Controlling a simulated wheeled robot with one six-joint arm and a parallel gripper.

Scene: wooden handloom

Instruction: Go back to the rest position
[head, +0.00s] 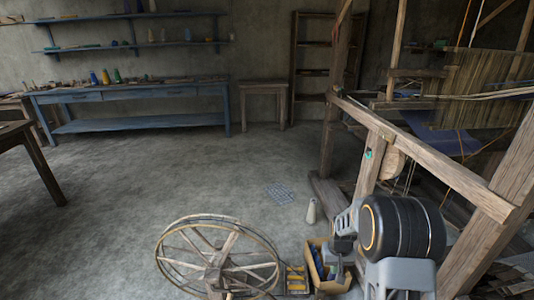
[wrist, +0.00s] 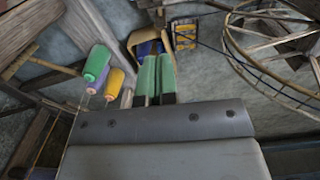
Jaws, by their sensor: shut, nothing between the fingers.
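My gripper (wrist: 157,76) shows in the wrist view as two green-tipped fingers side by side, shut and empty. Beyond the fingertips is an open box (wrist: 184,35) or rack with yellow pieces, and a tan box (wrist: 133,42) holding dark blue items. In the head view my arm is at the lower right, in front of the loom, and its end reaches down near the tan box (head: 337,287). The fingertips cannot be made out there.
A wooden spinning wheel (head: 218,255) stands left of the box. The loom's beam (head: 430,155) and post are close on the right. A pale cone (head: 311,211) stands on the floor. Green (wrist: 97,63) and orange (wrist: 114,81) spools show at left. Open floor lies toward the blue bench (head: 130,91).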

